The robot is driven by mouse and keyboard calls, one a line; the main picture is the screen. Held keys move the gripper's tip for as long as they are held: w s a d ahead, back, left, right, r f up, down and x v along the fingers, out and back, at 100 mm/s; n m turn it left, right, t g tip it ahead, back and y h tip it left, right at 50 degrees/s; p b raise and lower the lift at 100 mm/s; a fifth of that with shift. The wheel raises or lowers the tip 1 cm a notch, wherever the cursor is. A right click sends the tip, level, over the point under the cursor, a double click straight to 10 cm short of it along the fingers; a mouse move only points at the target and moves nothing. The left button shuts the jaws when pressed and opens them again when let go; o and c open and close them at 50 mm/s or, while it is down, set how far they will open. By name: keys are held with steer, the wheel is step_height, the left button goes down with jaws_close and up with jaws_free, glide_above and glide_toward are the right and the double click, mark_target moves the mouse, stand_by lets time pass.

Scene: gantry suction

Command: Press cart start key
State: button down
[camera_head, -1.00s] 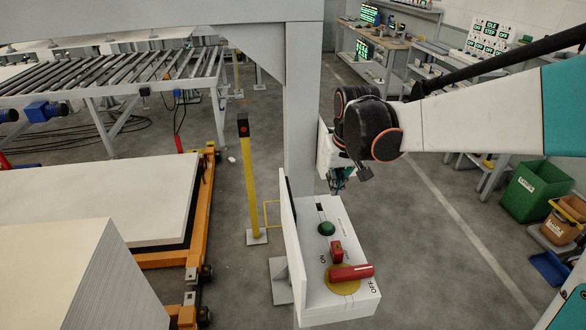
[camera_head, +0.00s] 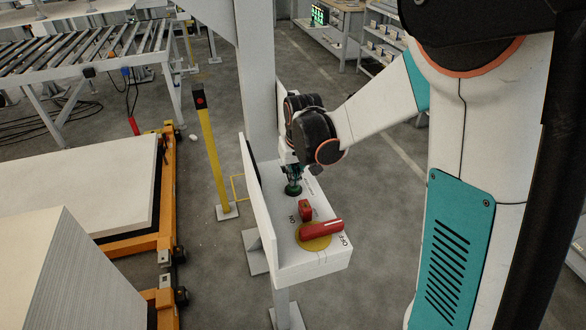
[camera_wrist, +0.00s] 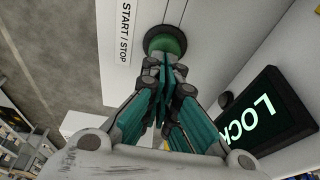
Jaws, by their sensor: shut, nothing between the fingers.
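The round green key (camera_wrist: 165,40) sits in a dark ring on the white control box (camera_head: 318,268), beside a label reading START / STOP (camera_wrist: 125,25). In the head view the key shows low under my gripper (camera_head: 292,180), which partly hides it. My gripper, also seen in the wrist view (camera_wrist: 163,66), is shut and empty, with its teal fingers pointing at the key. The fingertips overlap the key's near edge; I cannot tell whether they touch it. A dark screen (camera_wrist: 262,112) with green letters starting LOCK is beside the key.
A grey upright post (camera_head: 258,80) stands behind the box. A yellow post (camera_head: 211,150) and a cart with white boards (camera_head: 85,190) are at left.

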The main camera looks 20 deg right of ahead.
mark_target(297, 190)
stand_by(0.3)
step_height(297, 190, down, 2)
steer(key=shift+s+f+b, duration=0.1)
steer(key=shift+b, duration=0.65)
steer(key=shift+s, duration=0.25)
steer(key=shift+w+f, duration=0.1)
steer(key=r+p, duration=0.2)
steer(key=r, duration=0.1)
steer(key=r+p, duration=0.1)
steer(key=shift+w+r, duration=0.3)
steer(key=p+v, duration=0.2)
steer(key=v, duration=0.7)
steer(key=shift+s+r, duration=0.2)
steer(key=shift+r, duration=0.15)
